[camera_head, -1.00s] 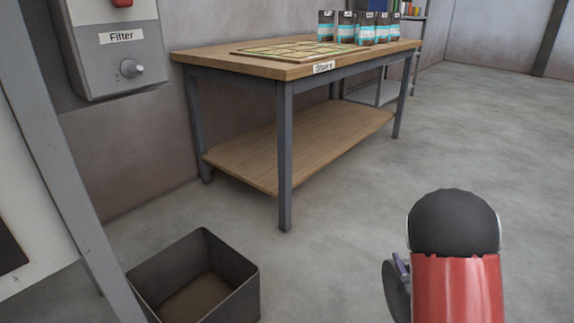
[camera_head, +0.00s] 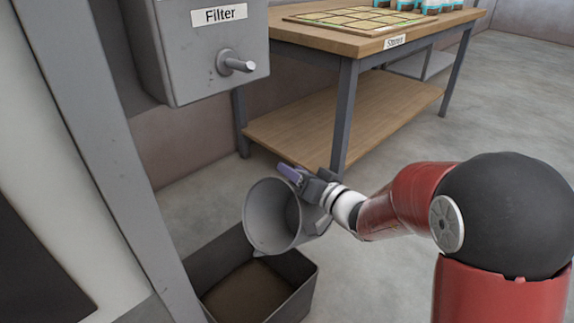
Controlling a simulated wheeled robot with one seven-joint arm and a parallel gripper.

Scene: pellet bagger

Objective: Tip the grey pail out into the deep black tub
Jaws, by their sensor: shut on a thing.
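The grey pail (camera_head: 268,217) is held by my gripper (camera_head: 305,185) above the tub. It is tilted, with its open mouth facing left and toward me. Its visible inside is plain grey; I cannot tell whether anything is left in its deeper part. My gripper is shut on the pail at its upper right side. The deep black tub (camera_head: 304,292) stands on the floor below the pail. A brown layer shows on the tub's bottom. The pail hides part of the tub's back rim.
A grey box labelled Filter (camera_head: 212,52) with a knob hangs above and left of the pail. A grey post (camera_head: 135,180) stands close to the tub's left. A wooden-topped table (camera_head: 360,38) with a lower shelf stands behind. Open floor (camera_head: 480,115) lies to the right.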

